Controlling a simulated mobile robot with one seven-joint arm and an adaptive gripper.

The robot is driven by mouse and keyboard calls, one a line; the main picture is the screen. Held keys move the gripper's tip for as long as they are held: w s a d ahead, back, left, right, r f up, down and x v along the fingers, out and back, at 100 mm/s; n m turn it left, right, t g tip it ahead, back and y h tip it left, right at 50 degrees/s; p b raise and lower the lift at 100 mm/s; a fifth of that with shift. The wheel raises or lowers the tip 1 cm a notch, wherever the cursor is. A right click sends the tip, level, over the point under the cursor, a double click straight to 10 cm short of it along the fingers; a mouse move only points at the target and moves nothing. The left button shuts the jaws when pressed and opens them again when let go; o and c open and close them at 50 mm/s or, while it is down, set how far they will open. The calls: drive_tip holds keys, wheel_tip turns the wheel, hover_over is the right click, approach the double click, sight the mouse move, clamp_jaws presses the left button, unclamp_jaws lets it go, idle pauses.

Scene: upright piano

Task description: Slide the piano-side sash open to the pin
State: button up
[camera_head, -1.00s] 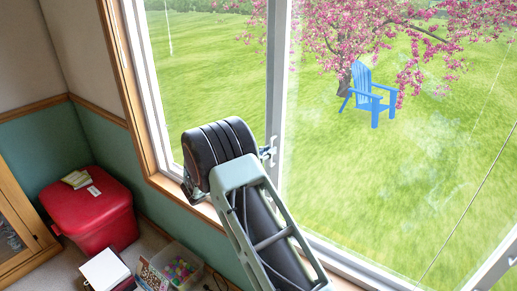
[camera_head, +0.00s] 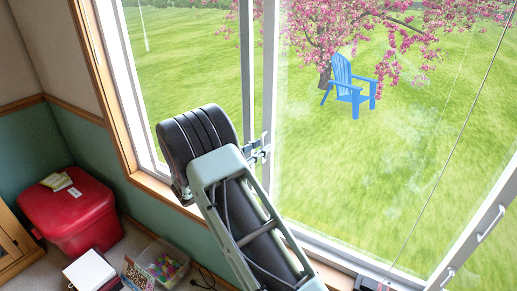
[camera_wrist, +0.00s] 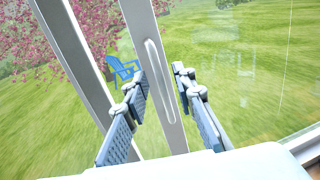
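In the wrist view, the two fingers of my gripper (camera_wrist: 161,88) stand apart, one on each side of a sash stile with a long pale pull handle (camera_wrist: 160,80). Nothing is clamped between them; whether a finger touches the pull is unclear. A second stile (camera_wrist: 80,60) stands to the left, with grass showing through the gap. In the head view, my gripper (camera_head: 260,148) is at the light sash stile (camera_head: 270,70), and the darker stile (camera_head: 246,70) is just left of it. I cannot make out the pin.
A red lidded box (camera_head: 68,212), a white book (camera_head: 90,270) and a clear bin of colored pieces (camera_head: 163,262) lie on the floor at left. Another frame with handles (camera_head: 478,238) crosses lower right. A thin line runs diagonally before the glass. The blue chair (camera_head: 350,90) is outside.

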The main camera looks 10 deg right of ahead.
drive_tip(key=v, duration=1.2)
